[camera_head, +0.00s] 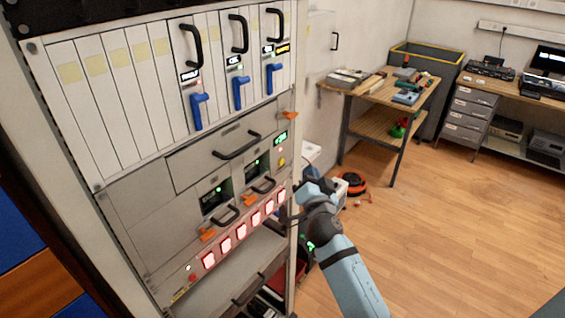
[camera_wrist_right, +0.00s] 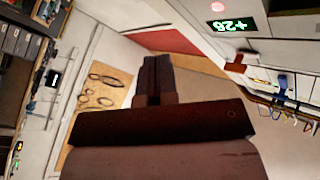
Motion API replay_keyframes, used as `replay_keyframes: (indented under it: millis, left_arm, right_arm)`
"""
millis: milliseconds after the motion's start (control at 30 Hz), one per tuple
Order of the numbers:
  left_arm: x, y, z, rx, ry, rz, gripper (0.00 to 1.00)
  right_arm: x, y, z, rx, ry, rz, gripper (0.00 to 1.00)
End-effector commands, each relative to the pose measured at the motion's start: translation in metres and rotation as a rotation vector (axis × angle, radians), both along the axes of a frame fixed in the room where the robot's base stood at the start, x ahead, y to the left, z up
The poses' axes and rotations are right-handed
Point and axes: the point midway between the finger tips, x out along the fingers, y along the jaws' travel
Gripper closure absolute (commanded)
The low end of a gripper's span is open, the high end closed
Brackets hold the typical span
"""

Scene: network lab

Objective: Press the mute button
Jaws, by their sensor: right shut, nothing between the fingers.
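The equipment rack (camera_head: 140,195) fills the left half of the head view. A row of several red-lit square buttons (camera_head: 240,231) runs along its lower panel. A small round red light (camera_head: 280,150) sits under a green display on the panel's right; a round red light (camera_wrist_right: 217,6) also shows beside a green display in the right wrist view. I cannot read which of these is the mute button. My right gripper (camera_head: 288,214) is beside the rack's right edge, near the end of the button row. Its fingers (camera_wrist_right: 157,72) are together and empty. My left gripper is out of view.
Black handles (camera_head: 237,146) and blue levers (camera_head: 240,93) stick out from the rack front. An orange latch (camera_head: 290,115) juts from its right edge. A workbench (camera_head: 380,92) and grey bin stand behind. The wooden floor at right is open.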

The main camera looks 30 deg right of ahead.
Motion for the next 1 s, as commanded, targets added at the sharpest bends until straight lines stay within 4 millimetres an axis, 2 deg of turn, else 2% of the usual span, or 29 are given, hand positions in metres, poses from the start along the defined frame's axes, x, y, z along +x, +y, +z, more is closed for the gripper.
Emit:
replay_keyframes:
  millis: [200, 400, 1000]
  left_arm:
    - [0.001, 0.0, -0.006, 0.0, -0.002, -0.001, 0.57]
    - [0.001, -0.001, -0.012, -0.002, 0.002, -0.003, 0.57]
    - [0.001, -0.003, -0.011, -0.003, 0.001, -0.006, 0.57]
  right_arm:
    - [0.028, 0.011, -0.002, 0.003, -0.001, -0.001, 1.0]
    - [0.042, 0.017, -0.001, 0.001, 0.0, 0.0, 1.0]
    - [0.045, 0.019, 0.0, 0.0, 0.0, 0.0, 1.0]
